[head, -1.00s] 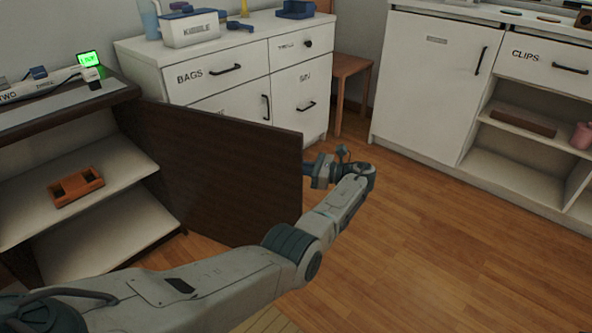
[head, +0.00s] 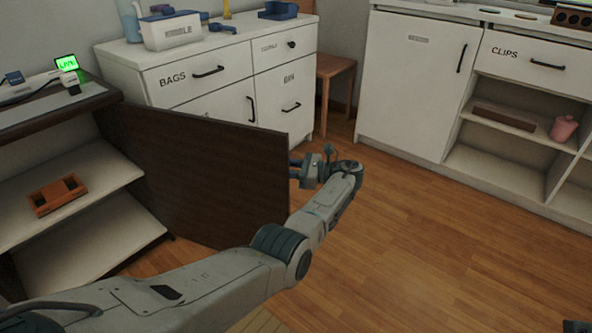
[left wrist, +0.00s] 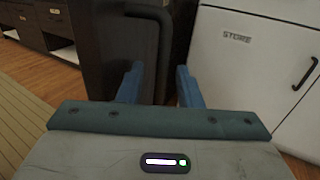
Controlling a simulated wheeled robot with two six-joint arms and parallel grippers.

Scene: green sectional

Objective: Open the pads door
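A dark brown door (head: 200,175) stands wide open from the dark cabinet at the left, whose inner shelf (head: 105,185) shows. No label is visible on it. In the left wrist view its outer face (left wrist: 108,45) carries a black bar handle (left wrist: 150,12). My left gripper (left wrist: 158,84) has its two blue fingers apart, with the lower part of the handle between them; I cannot tell whether they touch it. In the head view the left gripper (head: 298,174) is at the door's free edge, its tips partly hidden behind the door. My right gripper is not identifiable.
A white cabinet (head: 225,85) labelled BAGS stands behind the door, with a wooden stool (head: 338,75) beside it. White units (head: 412,80) line the back right. An orange-brown tray (head: 57,196) sits on the open shelf. The wooden floor (head: 420,240) at right is clear.

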